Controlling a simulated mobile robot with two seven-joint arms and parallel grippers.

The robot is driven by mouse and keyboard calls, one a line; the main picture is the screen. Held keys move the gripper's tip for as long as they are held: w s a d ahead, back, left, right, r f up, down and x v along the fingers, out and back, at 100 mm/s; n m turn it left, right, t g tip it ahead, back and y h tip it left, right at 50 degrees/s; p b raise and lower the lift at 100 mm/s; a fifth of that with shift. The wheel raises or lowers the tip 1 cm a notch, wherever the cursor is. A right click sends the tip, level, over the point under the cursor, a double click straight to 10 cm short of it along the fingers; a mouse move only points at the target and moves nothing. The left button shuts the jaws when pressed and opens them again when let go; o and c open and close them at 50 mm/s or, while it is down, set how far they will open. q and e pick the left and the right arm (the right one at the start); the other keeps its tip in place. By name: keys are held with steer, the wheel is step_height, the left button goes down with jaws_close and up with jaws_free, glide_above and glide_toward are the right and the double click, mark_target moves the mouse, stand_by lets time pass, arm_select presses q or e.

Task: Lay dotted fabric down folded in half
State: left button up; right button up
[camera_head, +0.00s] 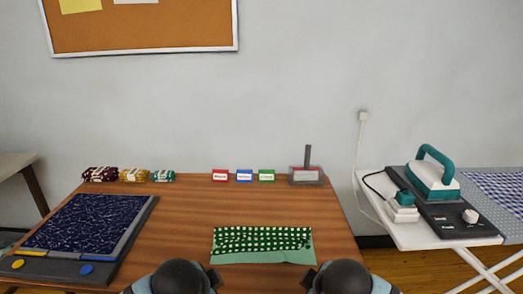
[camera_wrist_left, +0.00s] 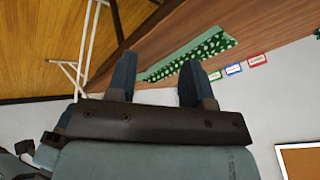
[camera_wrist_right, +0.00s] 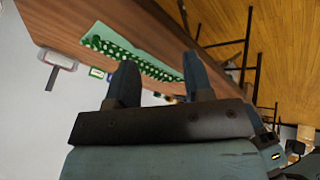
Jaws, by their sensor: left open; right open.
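The dotted fabric (camera_head: 262,241), dark green with white dots, lies flat on the wooden table near its front edge. A plain lighter green strip shows along its front side. It also shows in the left wrist view (camera_wrist_left: 190,58) and in the right wrist view (camera_wrist_right: 130,55). My left gripper (camera_head: 215,278) is at the table's front edge, left of the fabric. Its two fingers stand apart and empty in the left wrist view (camera_wrist_left: 158,75). My right gripper (camera_head: 308,277) is near the fabric's front right corner. Its fingers are apart and empty in the right wrist view (camera_wrist_right: 162,80).
A dark blue patterned cloth lies on a grey board (camera_head: 120,248) at left. Yarn bundles (camera_head: 131,174), colored cards (camera_head: 244,175) and a grey labelled holder (camera_head: 306,175) line the table's back. An ironing board at right bears a teal iron (camera_head: 433,178). The table's middle is clear.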

arm_select(q)
steer(key=s+d+f+n+t+h, duration=0.2)
steer(key=s+f+n+h, duration=0.2)
steer(key=s+f, duration=0.35)
arm_select(e)
steer(key=s+a+f+m+t+y, duration=0.2)
steer(key=s+f+m+y, duration=0.2)
steer(key=s+f, duration=0.35)
arm_select(q)
steer(key=s+a+f+n+t+y, duration=0.2)
steer(key=s+a+f+n+t, duration=0.3)
steer(key=s+a, duration=0.35)
arm_select(e)
steer(key=s+d+f+m+t+h, duration=0.2)
steer(key=s+d+f+m+t, duration=0.3)
steer(key=s+d, duration=0.35)
arm_select(q)
step_height(320, 180, up, 17)
steer(key=s+a+g+p, duration=0.1)
steer(key=a+g+p, duration=0.1)
steer(key=p, duration=2.5)
steer(key=shift+s+m+y+p, duration=0.3)
steer(key=shift+p, duration=0.05)
arm_select(e)
step_height(320, 180, up, 17)
steer(key=s+d+g, duration=0.1)
steer(key=d+g, duration=0.1)
steer(key=shift+s+n+h, duration=0.3)
